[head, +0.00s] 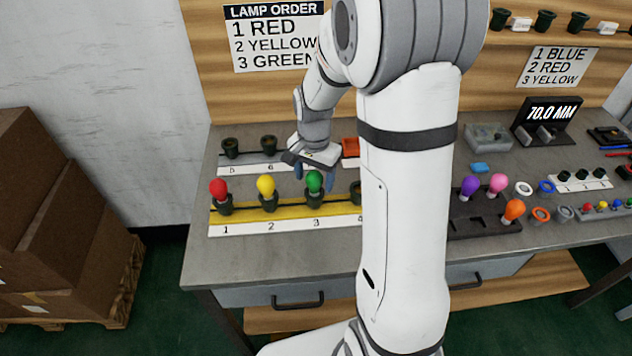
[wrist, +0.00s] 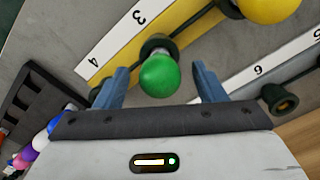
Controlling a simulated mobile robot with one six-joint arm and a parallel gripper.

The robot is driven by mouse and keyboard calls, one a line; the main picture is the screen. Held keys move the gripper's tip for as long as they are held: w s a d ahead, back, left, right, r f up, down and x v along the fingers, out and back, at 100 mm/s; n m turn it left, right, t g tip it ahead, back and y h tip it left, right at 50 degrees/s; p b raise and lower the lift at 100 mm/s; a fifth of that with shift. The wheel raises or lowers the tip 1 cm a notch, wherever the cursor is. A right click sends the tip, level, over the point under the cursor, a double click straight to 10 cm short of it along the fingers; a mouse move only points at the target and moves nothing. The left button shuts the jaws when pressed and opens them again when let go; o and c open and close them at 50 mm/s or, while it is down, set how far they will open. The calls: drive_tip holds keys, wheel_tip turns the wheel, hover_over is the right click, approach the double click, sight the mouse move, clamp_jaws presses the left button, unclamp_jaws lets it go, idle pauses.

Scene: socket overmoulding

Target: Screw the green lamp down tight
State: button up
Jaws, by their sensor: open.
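The green lamp (head: 314,181) sits in the socket numbered 3 on the yellow strip. In the wrist view the green lamp (wrist: 160,76) shows between the two blue fingers of my gripper (wrist: 162,90), with a gap on each side. A little of its metal neck shows above the dark socket (wrist: 157,44). In the head view my gripper (head: 314,172) is at the lamp, open. The fingers do not appear to touch the lamp. How far the lamp is screwed in is hard to tell.
A red lamp (head: 219,188) and a yellow lamp (head: 266,185) stand in sockets 1 and 2. Empty sockets 5 (head: 230,147) and 6 (head: 269,143) are behind. A dark tray (head: 470,228) holds purple, pink and orange lamps at right. My arm hides the table's middle.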

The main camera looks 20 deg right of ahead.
drive_tip(key=n, duration=1.3)
drive_tip(key=shift+c, duration=0.2)
drive_tip(key=c, duration=0.9)
drive_tip(key=m, duration=0.4)
drive_tip(key=shift+m, duration=0.3)
drive_tip(key=shift+m, duration=0.8)
drive_tip(key=o, duration=0.9)
drive_tip(key=shift+o, duration=0.2)
